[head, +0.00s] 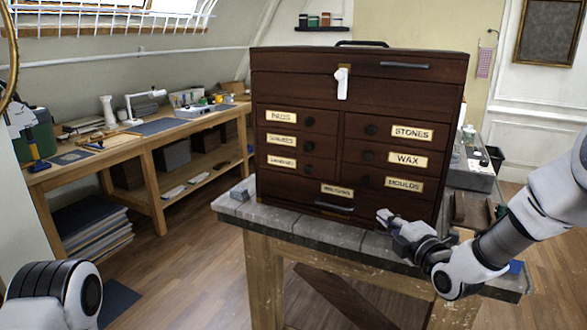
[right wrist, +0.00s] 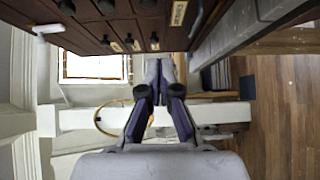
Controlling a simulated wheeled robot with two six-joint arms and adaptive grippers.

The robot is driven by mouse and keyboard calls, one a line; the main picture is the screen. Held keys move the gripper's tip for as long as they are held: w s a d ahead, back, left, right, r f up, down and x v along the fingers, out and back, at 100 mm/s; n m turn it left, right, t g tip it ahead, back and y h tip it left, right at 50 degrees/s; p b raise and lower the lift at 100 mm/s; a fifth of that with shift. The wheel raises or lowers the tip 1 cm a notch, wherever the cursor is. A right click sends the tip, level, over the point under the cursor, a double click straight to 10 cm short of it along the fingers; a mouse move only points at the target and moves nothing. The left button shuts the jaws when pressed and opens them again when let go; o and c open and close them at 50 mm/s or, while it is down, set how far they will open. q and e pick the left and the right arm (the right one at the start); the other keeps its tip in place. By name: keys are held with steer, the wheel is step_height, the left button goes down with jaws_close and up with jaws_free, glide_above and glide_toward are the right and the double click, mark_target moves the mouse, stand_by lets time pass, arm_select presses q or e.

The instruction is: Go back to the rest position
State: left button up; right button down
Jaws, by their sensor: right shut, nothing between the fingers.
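My right gripper (head: 384,216) is shut and empty. It hangs in front of the lower right part of the dark wooden drawer chest (head: 385,98), close to its front and above the front edge of the bench top. In the right wrist view its fingers (right wrist: 158,84) lie together, with the chest's drawer front along the top of the picture. My left arm shows only as a white and black link at the bottom left of the head view; its gripper is out of the picture.
The chest stands on a worn grey bench (head: 300,226). Its labelled drawers look shut, and a white latch-like piece (head: 342,84) sticks out near its top. A long wooden workbench (head: 152,142) with tools runs along the left wall. Open wooden floor lies between.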

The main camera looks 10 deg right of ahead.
steer(key=s+a+f+m+g, duration=0.1)
steer(key=s+a+f+g, duration=0.3)
steer(key=f, duration=0.6)
steer(key=s+f+m+g+h, duration=0.1)
steer(key=s+f, duration=0.5)
steer(key=f, duration=0.4)
steer(key=s+a+f+g, duration=0.2)
steer(key=s+f+g, duration=0.15)
steer(key=f, duration=0.65)
steer(key=s+f+m+g+h, duration=0.1)
steer(key=s+f+m+g, duration=0.2)
steer(key=s+m, duration=0.3)
steer(key=s+d+f+m+g+h, duration=0.1)
steer(key=s+f+m+g, duration=0.2)
steer(key=s, duration=0.9)
steer(key=s+f+m+g, duration=0.3)
steer(key=s+m, duration=0.6)
steer(key=shift+d+f+m+h, duration=0.3)
steer(key=shift+f+m+h, duration=0.1)
